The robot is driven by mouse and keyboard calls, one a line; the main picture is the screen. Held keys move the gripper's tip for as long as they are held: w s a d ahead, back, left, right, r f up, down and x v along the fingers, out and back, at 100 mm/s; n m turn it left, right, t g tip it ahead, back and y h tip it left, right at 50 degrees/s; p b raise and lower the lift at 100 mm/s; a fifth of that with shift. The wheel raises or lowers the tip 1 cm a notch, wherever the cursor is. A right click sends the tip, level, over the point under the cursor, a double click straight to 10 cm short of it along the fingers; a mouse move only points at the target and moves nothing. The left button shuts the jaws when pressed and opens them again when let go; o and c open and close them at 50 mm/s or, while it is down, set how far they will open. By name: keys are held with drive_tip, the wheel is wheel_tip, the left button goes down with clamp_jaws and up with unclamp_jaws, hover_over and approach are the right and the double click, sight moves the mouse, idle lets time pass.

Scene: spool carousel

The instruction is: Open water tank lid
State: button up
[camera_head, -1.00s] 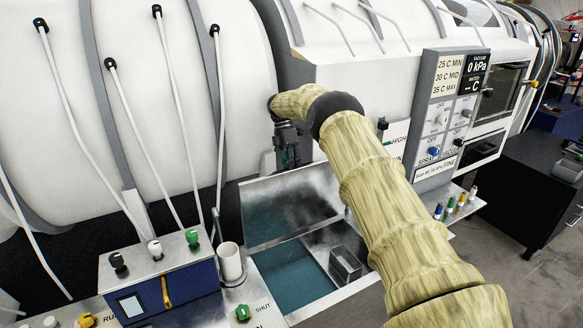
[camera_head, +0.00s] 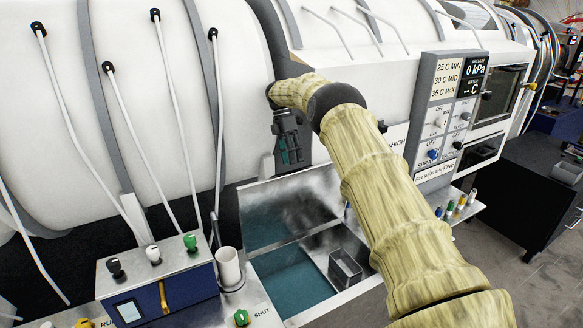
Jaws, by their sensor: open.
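The water tank (camera_head: 290,278) is an open metal basin with teal water in its lower part, at the bottom middle of the head view. A shiny metal panel that looks like its lid (camera_head: 312,193) stands tilted up along the tank's back side and mirrors the teal. My gripper (camera_head: 291,160) is open and points down just above the panel's upper edge. It appears empty, and I cannot tell whether its tips touch the panel. My arm hides the right end of the panel and part of the tank's right side.
A small metal box (camera_head: 345,268) sits in the tank's right part. A blue control box (camera_head: 160,285) with knobs and a white cup (camera_head: 229,267) stand left of the tank. The large white drum (camera_head: 150,110) rises close behind my gripper. A control panel (camera_head: 450,115) is at the right.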

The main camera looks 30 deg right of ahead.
drive_tip(key=shift+r, duration=1.65)
drive_tip(key=shift+w, duration=0.1)
